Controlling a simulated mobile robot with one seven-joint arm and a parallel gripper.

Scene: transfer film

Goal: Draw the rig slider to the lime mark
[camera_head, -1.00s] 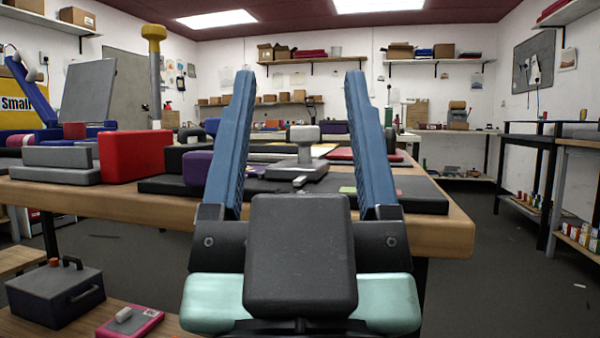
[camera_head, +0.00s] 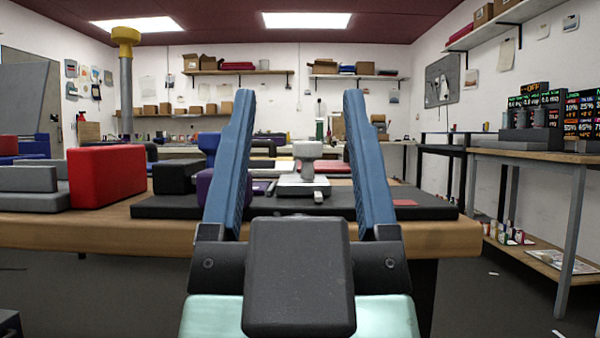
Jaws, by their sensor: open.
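The likely rig slider is a pale grey block with a knobbed post (camera_head: 303,178), on a dark flat board (camera_head: 330,208) on the wooden table. My gripper (camera_head: 299,97) is open, its two blue fingers pointing forward and up. The slider shows between the fingers, farther off, and nothing is held. A small red patch (camera_head: 405,202) lies on the board, right of the right finger. I cannot make out a lime mark now; the right finger covers part of the board.
A red block (camera_head: 107,175), grey blocks (camera_head: 35,187) and a dark block (camera_head: 176,176) stand left on the table (camera_head: 120,232). A purple block (camera_head: 204,187) is partly behind the left finger. A side table (camera_head: 535,157) with displays stands at right.

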